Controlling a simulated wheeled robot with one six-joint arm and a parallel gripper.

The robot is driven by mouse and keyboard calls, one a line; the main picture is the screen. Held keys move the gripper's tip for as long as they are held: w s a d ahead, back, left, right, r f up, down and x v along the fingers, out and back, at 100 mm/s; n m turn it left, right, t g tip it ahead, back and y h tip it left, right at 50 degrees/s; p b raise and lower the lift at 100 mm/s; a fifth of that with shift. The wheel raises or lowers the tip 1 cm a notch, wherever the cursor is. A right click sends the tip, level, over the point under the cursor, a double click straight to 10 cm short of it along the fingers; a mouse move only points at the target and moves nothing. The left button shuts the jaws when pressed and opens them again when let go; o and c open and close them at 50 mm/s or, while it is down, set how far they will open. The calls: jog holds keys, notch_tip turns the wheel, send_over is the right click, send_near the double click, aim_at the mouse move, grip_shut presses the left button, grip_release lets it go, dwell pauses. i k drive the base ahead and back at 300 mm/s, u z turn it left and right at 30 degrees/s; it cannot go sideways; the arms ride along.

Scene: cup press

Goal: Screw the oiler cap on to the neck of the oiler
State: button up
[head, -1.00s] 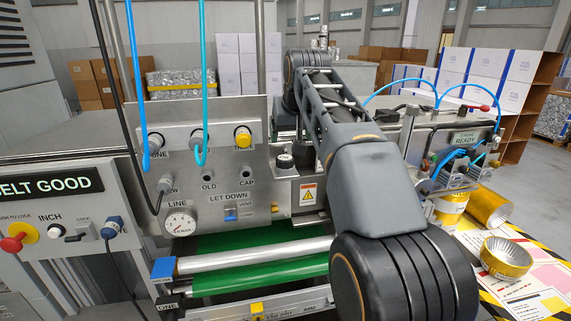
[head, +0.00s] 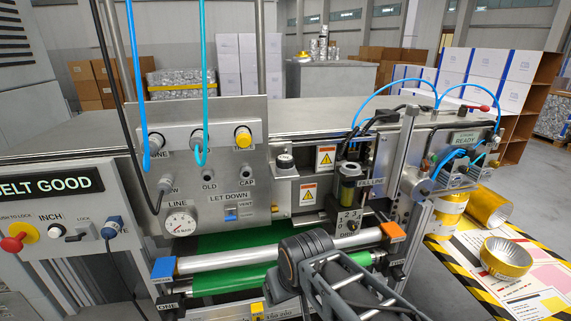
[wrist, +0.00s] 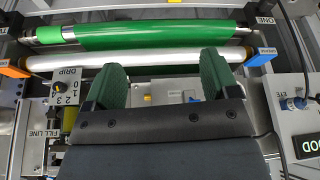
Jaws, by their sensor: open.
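A steel roller (head: 270,254) and a green belt (head: 235,282) run across the front. A gauge panel (head: 215,180) with hanging hoses stands left. Blue hoses and a cylinder post (head: 405,150) crowd the oiler's right.

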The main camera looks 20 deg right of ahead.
aim_at(284, 162)
jog(key=z, duration=1.6)
jog(key=k, duration=0.95)
jog(key=u, duration=0.8)
jog(key=i, duration=1)
jog(key=u, duration=0.05)
